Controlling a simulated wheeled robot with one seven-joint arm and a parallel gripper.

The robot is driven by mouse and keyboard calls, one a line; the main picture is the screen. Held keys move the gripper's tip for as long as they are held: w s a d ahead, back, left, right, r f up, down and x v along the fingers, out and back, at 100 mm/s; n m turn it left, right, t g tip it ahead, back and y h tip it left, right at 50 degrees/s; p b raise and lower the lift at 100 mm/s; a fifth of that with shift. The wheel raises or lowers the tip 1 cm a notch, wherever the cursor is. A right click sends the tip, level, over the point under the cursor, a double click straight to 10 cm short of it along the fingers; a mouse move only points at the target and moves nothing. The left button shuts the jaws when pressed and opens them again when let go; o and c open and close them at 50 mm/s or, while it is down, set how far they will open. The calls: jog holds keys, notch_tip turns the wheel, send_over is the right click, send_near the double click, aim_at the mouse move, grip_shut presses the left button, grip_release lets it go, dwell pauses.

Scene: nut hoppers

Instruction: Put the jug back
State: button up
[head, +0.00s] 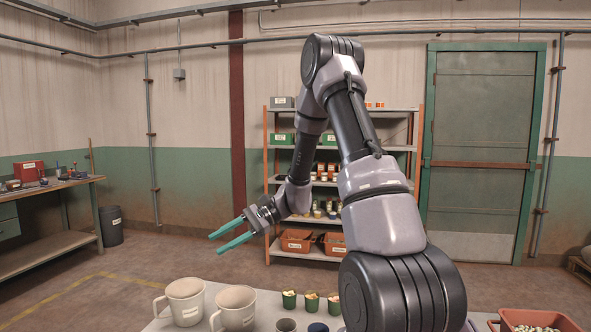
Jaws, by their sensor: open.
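Two pale beige jugs stand upright side by side on the light table (262,299) at the bottom of the head view: a left jug (185,303) and a right jug (235,308). Each has its handle on its left side, and the right jug's lower part is cut off by the frame edge. I cannot tell which one the task means. My gripper (216,244), with two teal fingers pointing left, is open and empty. In the picture it is above the jugs and apart from them.
A red bin (540,318) holds nuts at lower right. A stocked shelf (268,180) stands behind.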

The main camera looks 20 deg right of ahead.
jog(key=s+d+r+n+t+h, duration=0.3)
jog(key=s+d+r+t+h, duration=0.1)
jog(key=s+r, duration=0.5)
jog(key=s+d+r+n+t+h, duration=0.3)
jog(key=s+d+r+h, duration=0.4)
jog(key=s+r, duration=0.3)
notch_tip(320, 180, up, 2)
jog(key=shift+d+t+h, duration=0.3)
jog(key=shift+d+t, duration=0.25)
jog(key=shift+t, duration=0.05)
jog(key=shift+s, duration=0.1)
